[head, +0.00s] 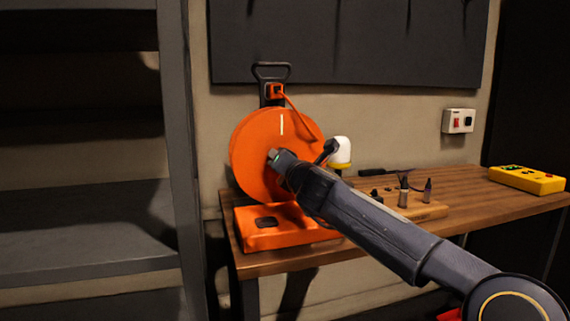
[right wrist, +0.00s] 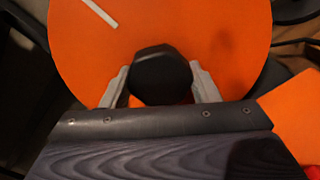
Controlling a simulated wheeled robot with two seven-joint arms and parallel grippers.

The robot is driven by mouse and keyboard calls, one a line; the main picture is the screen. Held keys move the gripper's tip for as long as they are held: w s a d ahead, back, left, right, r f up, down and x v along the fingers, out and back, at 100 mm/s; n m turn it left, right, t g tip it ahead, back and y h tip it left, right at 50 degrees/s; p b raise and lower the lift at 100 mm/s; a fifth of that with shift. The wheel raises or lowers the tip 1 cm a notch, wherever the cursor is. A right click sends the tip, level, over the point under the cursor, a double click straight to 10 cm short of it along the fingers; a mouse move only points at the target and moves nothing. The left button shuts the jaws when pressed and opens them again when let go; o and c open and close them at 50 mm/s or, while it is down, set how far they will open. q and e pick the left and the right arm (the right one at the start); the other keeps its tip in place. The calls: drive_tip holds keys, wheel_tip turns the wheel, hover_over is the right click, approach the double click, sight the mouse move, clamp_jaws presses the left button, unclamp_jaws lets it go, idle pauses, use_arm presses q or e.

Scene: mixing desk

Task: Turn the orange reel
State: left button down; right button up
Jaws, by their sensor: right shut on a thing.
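The orange reel (head: 252,136) is a large disc standing upright on an orange base (head: 262,236) at the left end of the wooden table. A white mark shows near its top in the head view, and at the upper left of the disc in the right wrist view (right wrist: 210,35). My right gripper (right wrist: 162,85) is in front of the disc, shut on a black knob (right wrist: 160,72) between its two grey fingers. In the head view the right gripper (head: 285,168) and arm hide the lower right of the disc. My left gripper is not in view.
A black handle frame (head: 271,72) with an orange plug stands above the reel. A white-and-yellow lamp (head: 340,153), small bottles (head: 404,190) and a yellow box (head: 526,180) are on the table (head: 470,204). A dark shelf (head: 90,230) stands close at left.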

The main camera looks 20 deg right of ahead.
drive_tip(key=o, duration=1.4)
drive_tip(key=s+b, duration=0.1)
drive_tip(key=s, duration=0.6)
drive_tip(key=shift+s+d, duration=0.15)
drive_tip(key=shift+s, duration=0.25)
